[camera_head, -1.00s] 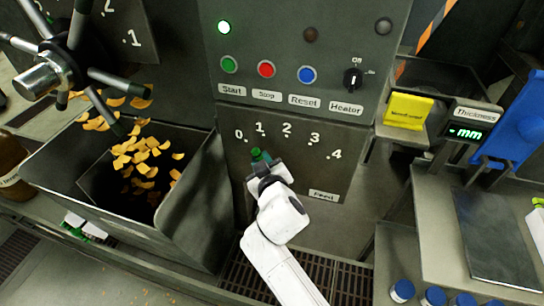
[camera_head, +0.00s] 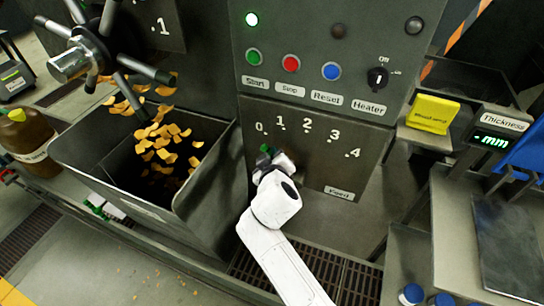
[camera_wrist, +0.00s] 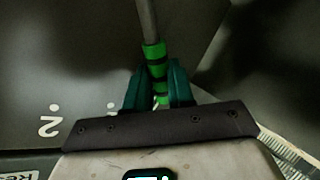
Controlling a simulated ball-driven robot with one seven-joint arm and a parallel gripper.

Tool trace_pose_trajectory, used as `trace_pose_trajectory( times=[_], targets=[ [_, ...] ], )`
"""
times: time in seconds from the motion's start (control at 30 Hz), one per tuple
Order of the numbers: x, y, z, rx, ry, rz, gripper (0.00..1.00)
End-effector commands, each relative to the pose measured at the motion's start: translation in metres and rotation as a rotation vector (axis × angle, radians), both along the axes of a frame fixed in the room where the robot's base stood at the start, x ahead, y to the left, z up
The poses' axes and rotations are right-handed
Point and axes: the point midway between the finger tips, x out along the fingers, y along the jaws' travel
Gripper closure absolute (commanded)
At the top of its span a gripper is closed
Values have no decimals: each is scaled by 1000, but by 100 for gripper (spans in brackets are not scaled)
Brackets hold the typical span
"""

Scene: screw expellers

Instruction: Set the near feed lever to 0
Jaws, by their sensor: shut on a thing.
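The near feed lever (camera_wrist: 148,20) is a grey rod with a green grip banded in black. In the wrist view my gripper (camera_wrist: 158,85) has its two teal fingers shut around the grip. In the head view the feed panel (camera_head: 325,170) carries the marks 0 to 4 above a Feed label (camera_head: 339,193). My gripper (camera_head: 272,160) is at the panel's left side, and a bit of green shows at its tip, just below the 0 mark (camera_head: 259,128) and slightly toward 1. My gripper and wrist hide most of the lever there.
A hopper (camera_head: 215,185) with orange chips stands just left of the panel. A spoked handwheel (camera_head: 95,55) is at upper left. Start, Stop and Reset buttons and a Heater knob (camera_head: 377,79) sit above. A thickness gauge (camera_head: 495,130) and bench are at right.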

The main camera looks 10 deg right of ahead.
Motion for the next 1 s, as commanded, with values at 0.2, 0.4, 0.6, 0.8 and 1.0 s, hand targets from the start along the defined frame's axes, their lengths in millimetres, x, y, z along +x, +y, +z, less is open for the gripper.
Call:
trace_pose_trajectory(
  times=[0.2,0.4,0.6,0.8,1.0],
  targets=[
    [0,1,-1,0,1,3,60],
    [0,1,-1,0,1,2,52],
    [-3,1,0,0,0,2,52],
    [-24,6,9,2,-1,4,52],
    [-57,12,22,1,-1,4,52]
  ],
)
